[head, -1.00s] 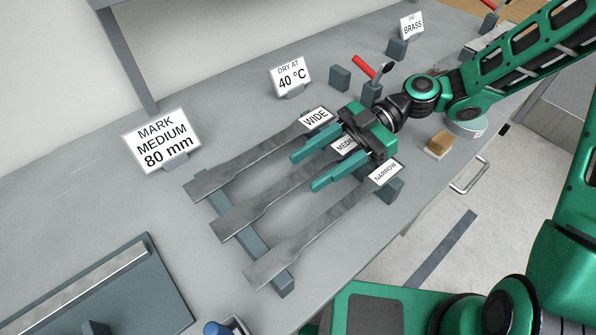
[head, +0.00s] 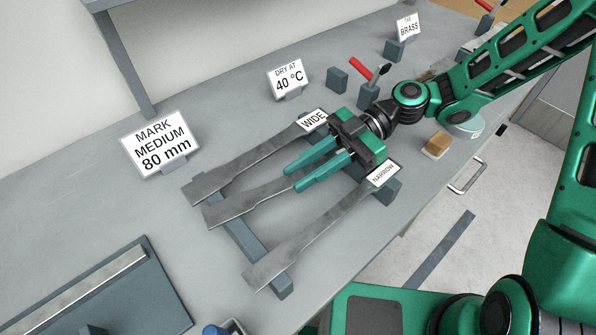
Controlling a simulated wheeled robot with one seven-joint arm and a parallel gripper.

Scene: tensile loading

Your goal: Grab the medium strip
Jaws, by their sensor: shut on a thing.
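Three grey metal strips lie side by side across dark support bars on the bench. The medium strip (head: 245,201) is the middle one, and its label is hidden under my gripper. The strip labelled WIDE (head: 240,165) lies above it, and the strip labelled NARROW (head: 312,232) lies below it. My gripper (head: 294,177) is over the middle strip, its two green fingers shut on that strip from both sides. The strip's far left end still appears at the left support bar; whether it touches the bar I cannot tell.
A sign reading MARK MEDIUM 80 mm (head: 160,143) and a DRY AT 40 °C sign (head: 288,78) stand behind the strips. A dark plate with a metal bar (head: 98,290) is at the lower left. A sponge-like block (head: 437,145) sits right of my gripper.

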